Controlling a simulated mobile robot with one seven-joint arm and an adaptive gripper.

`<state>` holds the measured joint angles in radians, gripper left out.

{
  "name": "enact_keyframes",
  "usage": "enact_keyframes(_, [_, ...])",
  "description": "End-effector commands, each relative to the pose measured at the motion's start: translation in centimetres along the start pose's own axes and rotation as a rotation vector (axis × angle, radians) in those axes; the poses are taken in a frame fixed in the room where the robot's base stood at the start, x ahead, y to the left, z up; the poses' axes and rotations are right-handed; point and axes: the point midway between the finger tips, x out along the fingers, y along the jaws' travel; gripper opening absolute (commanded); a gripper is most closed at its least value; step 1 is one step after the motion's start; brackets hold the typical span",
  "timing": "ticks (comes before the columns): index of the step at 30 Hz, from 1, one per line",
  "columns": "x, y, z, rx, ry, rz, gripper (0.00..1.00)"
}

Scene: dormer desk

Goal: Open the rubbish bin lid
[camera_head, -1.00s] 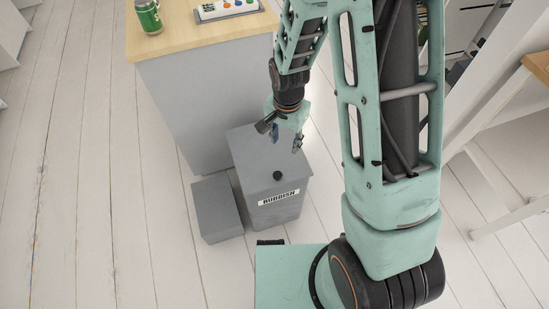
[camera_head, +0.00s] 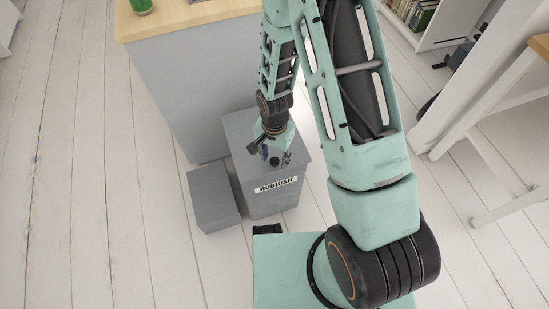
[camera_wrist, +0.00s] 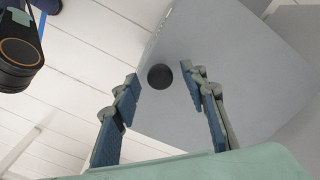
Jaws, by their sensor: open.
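The grey rubbish bin (camera_head: 272,200) stands on the floor with a "RUBBISH" label on its front. Its flat lid (camera_wrist: 240,60) is shut and carries a round black knob (camera_wrist: 160,76), which also shows in the head view (camera_head: 274,161). My gripper (camera_head: 274,158) is above the lid, pointing down, with its fingers apart around the knob's position. In the wrist view my gripper (camera_wrist: 160,85) is open and empty, and the knob appears between the fingertips, nearer the left one. I cannot tell whether the fingers are level with the knob.
A low grey box (camera_head: 212,196) stands just left of the bin. A grey cabinet with a wooden top (camera_head: 190,14) rises behind it, with a green can (camera_head: 141,6) on top. A white table frame (camera_head: 490,165) stands at right. The floor at left is clear.

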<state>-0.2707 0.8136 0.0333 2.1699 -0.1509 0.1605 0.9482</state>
Motion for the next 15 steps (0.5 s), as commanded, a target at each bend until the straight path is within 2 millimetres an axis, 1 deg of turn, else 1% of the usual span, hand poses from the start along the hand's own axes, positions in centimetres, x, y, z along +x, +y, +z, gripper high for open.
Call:
enact_keyframes(8, [0.17, -0.01, -0.02, 0.000, 0.001, 0.000, 0.40])
enact_keyframes(11, [0.16, 0.00, -0.02, 0.000, 0.001, 0.000, 0.31])
enact_keyframes(15, [0.15, 0.00, -0.01, 0.000, 0.000, 0.000, 0.16])
